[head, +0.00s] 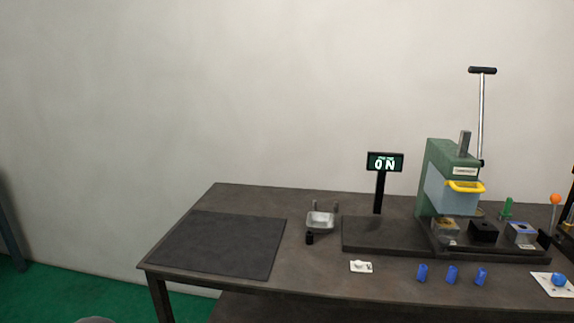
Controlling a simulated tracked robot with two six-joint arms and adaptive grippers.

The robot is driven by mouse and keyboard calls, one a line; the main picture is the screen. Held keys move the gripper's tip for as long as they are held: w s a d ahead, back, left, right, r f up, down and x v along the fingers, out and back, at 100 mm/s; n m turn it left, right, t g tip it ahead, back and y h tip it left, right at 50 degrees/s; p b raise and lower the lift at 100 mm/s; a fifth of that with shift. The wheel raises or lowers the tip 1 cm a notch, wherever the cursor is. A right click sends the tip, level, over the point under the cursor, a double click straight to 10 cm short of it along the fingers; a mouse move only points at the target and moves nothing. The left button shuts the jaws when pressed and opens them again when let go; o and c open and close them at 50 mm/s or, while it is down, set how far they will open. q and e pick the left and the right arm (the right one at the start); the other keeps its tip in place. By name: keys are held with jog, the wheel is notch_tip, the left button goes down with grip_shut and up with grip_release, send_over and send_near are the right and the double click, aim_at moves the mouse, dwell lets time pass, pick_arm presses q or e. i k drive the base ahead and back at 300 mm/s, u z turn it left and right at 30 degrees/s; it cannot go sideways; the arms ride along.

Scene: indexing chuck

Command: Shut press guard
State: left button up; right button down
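The green press (439,160) stands on the right part of the table, with a tall lever (481,110) ending in a black crossbar. A pale blue see-through guard (450,201) with a yellow handle (466,187) is on the front of the press, below its head. Open space shows under the guard's lower edge, above the fixtures on the press base. Neither of my grippers is in view.
A black block (483,231) sits on the dark base (385,236). Several blue pieces (452,274) and a white plate (361,267) lie in front. A metal tray (320,221) stands left. The dark mat (218,244) is bare.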

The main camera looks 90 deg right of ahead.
aim_at(447, 196)
jog(key=u, duration=1.45)
jog(key=i, duration=0.1)
jog(key=z, duration=2.35)
jog(key=i, duration=0.2)
jog(key=z, duration=2.2)
jog(key=i, duration=0.6)
jog(key=u, duration=0.2)
jog(key=k, duration=0.55)
jog(key=z, duration=0.15)
jog(key=i, duration=0.45)
jog(key=u, duration=0.6)
jog(key=k, duration=0.15)
jog(key=z, duration=0.45)
